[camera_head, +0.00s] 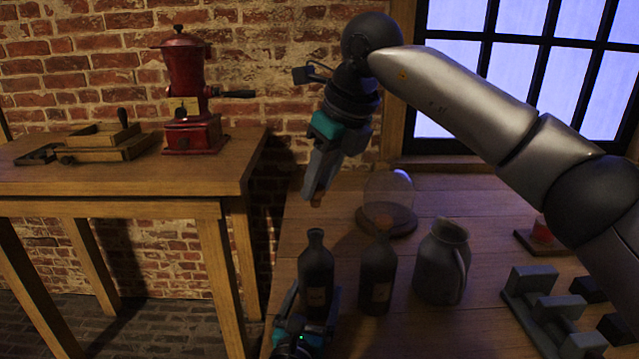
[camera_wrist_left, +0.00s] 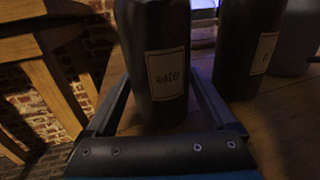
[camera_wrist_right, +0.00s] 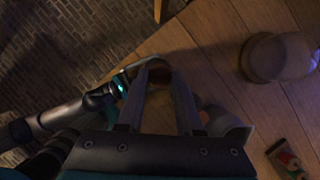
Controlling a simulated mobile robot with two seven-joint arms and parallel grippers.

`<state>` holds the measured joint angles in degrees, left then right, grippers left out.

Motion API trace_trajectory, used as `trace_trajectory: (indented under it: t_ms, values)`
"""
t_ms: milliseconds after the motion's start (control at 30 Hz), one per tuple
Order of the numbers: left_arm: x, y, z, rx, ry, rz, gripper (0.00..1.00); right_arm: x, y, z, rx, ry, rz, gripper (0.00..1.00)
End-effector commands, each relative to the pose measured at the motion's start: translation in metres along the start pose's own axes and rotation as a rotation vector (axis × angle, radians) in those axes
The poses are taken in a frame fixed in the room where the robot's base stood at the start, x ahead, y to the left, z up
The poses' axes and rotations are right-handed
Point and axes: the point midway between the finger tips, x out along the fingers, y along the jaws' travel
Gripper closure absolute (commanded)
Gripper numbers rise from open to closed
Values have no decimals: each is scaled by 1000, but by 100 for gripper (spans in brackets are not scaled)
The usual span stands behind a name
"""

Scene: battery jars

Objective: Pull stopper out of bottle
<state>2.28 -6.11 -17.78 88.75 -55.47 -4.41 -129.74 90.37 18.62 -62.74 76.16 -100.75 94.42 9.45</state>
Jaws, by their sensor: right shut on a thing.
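A dark bottle (camera_head: 316,281) stands upright on the table; its label reads "water" in the left wrist view (camera_wrist_left: 164,74). Its mouth shows no stopper. My left gripper (camera_head: 299,325) is low at this bottle, its fingers spread wide on either side of it; contact is hard to judge. My right gripper (camera_head: 317,193) is above the bottle, pointing down, shut on a small brown stopper (camera_head: 315,201), clear of the mouth. The stopper also shows between the fingertips in the right wrist view (camera_wrist_right: 158,74).
A second dark bottle (camera_head: 377,275) with a brown top stands close to the right, then a grey jug (camera_head: 443,263). A glass dome (camera_head: 388,196) is behind them. A grey stand (camera_head: 545,310) is at the right. A side table (camera_head: 110,207) with a red grinder (camera_head: 190,95) stands left.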

Motion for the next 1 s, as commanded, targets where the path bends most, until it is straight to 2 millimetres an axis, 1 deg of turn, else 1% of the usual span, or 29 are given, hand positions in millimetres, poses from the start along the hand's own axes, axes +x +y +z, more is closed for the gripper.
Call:
trace_trajectory:
  t_ms: [33, 67, 100, 333, 467, 567, 733, 1000]
  values:
    - [0, 0, 0, 0, 1, 0, 4, 0, 0, 0, 0, 0, 0, 100]
    - [0, 0, 0, 0, 0, 0, 1, 0, 0, 0, 0, 0, 0, 100]
    - [0, 0, 0, 0, 0, 0, 0, 0, 0, 0, 0, 0, 0, 100]
    - [-1, 0, 0, 0, 0, 0, 0, 0, 0, 0, 0, 0, 0, 100]
    - [-9, 0, 0, -1, 1, 0, 0, -2, 0, 1, 0, 0, 0, 100]
    - [-21, 0, 0, 0, 2, 0, 0, -5, 0, 2, 0, 0, 0, 100]
    - [-50, 0, 0, -1, 2, -1, 0, -9, 0, 4, 0, 0, 0, 100]
    - [-93, 0, -1, -1, 2, 1, 0, -10, 0, 4, 0, 0, 0, 100]
